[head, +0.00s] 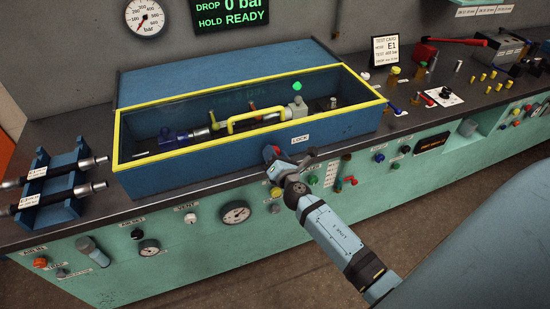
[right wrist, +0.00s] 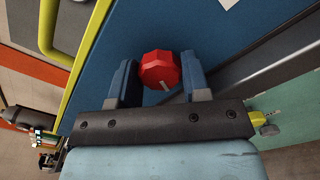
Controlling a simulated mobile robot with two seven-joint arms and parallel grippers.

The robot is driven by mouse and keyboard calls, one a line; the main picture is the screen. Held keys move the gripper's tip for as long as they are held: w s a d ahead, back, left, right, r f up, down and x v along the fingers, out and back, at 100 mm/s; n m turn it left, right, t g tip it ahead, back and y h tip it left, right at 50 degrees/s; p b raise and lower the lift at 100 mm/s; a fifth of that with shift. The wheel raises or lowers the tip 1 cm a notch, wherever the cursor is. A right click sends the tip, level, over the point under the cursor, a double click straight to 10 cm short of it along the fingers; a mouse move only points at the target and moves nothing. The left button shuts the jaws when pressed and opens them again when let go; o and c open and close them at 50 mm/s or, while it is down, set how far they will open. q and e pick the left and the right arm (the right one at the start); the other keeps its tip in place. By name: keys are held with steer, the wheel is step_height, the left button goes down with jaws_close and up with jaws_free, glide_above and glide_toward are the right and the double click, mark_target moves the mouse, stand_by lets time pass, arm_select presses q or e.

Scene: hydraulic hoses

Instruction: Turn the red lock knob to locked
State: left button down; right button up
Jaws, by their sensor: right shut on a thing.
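The red lock knob (right wrist: 160,70) is on the front face of the blue test box (head: 200,168), below and left of the LOCK label (head: 300,139). In the right wrist view it sits between the two fingers of my right gripper (right wrist: 159,80), which is shut on it. A short white mark shows on the knob's face, near its lower edge in that view. In the head view my right gripper (head: 276,156) covers most of the knob. The yellow-framed clear lid (head: 243,121) lies closed on the box. My left gripper is not in view.
A hose rack (head: 60,186) stands at the left of the bench. Fittings, a red-handled tool (head: 455,41) and a test card (head: 386,51) are at the right. Knobs and gauges line the green bench front (head: 205,262). The wall display (head: 232,14) reads 0 bar, HOLD READY.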

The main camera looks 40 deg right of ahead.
steer(key=m+b, duration=0.2)
steer(key=m, duration=0.6)
steer(key=shift+f+b, duration=0.1)
steer(key=shift+b, duration=0.25)
steer(key=m, duration=0.3)
steer(key=shift+m, duration=1)
steer(key=o, duration=0.9)
steer(key=shift+s, duration=0.1)
